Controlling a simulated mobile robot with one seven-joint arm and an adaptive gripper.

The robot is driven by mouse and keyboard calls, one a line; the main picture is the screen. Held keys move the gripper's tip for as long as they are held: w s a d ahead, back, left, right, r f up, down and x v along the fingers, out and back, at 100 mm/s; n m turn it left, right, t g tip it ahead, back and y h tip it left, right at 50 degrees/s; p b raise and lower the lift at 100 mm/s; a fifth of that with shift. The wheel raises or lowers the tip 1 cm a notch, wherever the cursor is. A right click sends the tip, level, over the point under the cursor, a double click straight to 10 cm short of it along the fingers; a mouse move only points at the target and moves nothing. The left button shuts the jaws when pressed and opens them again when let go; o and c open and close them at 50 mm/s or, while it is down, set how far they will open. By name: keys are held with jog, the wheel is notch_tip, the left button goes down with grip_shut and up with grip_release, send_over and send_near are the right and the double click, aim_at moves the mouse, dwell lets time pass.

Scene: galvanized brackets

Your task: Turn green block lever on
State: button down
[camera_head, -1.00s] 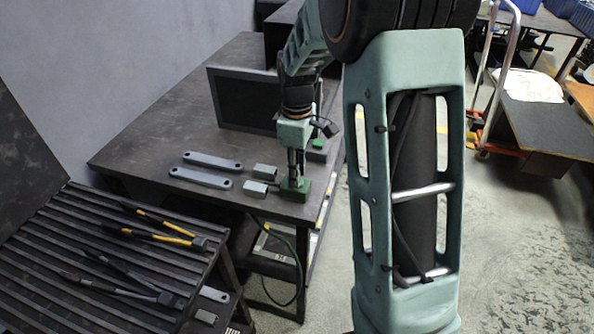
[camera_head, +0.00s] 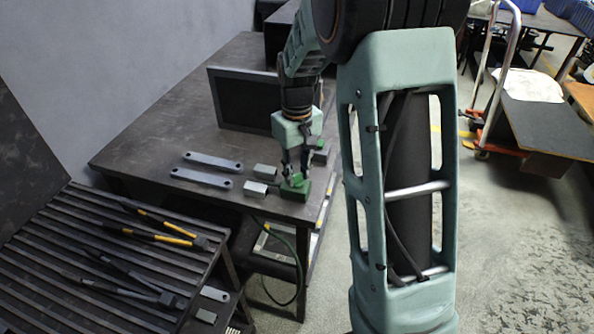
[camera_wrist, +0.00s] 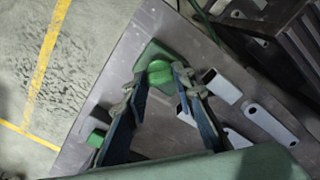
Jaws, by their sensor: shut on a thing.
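A green block (camera_head: 288,193) stands near the front right corner of the dark table, and it also shows in the wrist view (camera_wrist: 149,51). Its brighter green lever (camera_wrist: 159,72) is a rounded piece on top. My gripper (camera_head: 295,176) points down onto this lever, and in the wrist view its two fingertips (camera_wrist: 158,79) are on either side of it, shut on it. The exact turn of the lever is hard to tell because the fingers partly cover it.
Two small grey blocks (camera_head: 265,172) sit left of the green block. Two long grey brackets (camera_head: 202,178) lie farther left. A dark upright panel (camera_head: 245,100) stands behind. A slatted rack (camera_head: 90,235) with yellow-and-black tools is at front left. A green cable hangs below the table edge.

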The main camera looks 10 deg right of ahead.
aim_at(297, 175)
jog(key=m, duration=0.5)
jog(key=shift+m, duration=0.3)
jog(key=shift+m+p, duration=0.6)
jog(key=shift+m, duration=1.6)
jog(key=c, duration=1.6)
grip_release()
notch_tip(297, 175, up, 12)
